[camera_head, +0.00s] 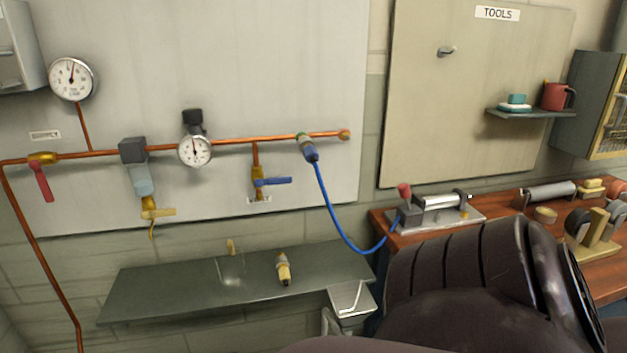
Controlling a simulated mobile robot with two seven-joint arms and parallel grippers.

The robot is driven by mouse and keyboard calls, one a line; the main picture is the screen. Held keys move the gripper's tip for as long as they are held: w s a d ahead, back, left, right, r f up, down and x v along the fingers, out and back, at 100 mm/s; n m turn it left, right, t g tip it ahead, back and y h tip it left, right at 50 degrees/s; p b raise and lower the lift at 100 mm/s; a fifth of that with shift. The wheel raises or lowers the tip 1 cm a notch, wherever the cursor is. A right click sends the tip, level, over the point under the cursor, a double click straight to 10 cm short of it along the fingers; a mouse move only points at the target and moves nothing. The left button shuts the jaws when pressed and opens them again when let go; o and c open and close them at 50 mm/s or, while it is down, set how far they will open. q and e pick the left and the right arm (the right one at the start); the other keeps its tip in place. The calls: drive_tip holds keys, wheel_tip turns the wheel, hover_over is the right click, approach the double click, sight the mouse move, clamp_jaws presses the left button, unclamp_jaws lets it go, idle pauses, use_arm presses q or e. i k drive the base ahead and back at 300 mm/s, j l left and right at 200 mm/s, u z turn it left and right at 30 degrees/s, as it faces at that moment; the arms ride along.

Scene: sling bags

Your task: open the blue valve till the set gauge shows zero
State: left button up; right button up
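The blue valve (270,182) hangs on a short vertical branch under the copper pipe on the wall panel. Its blue lever points right, roughly level, across the branch. A small white label below it is partly covered and unreadable. A round white gauge (195,151) sits on the pipe below a black knob (193,117), left of the valve. Its needle points about upward; its numbers are too small to read. A second, larger gauge (72,79) is higher at the left, needle also near upright. Neither of my grippers shows; a dark, ribbed part of my arm fills the lower right.
A red-handled valve (41,178) and a filter bowl (143,181) hang left on the pipe. A blue hose (337,222) loops from the pipe's right end to the wooden bench (609,262). A grey shelf (185,290) holds a clear cup and yellow fitting (284,268) below.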

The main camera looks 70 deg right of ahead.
sight(257, 183)
drive_tip(key=z, duration=1.85)
drive_tip(key=k+l+u, duration=0.1)
drive_tip(key=l+u, duration=0.2)
drive_tip(key=l, duration=0.1)
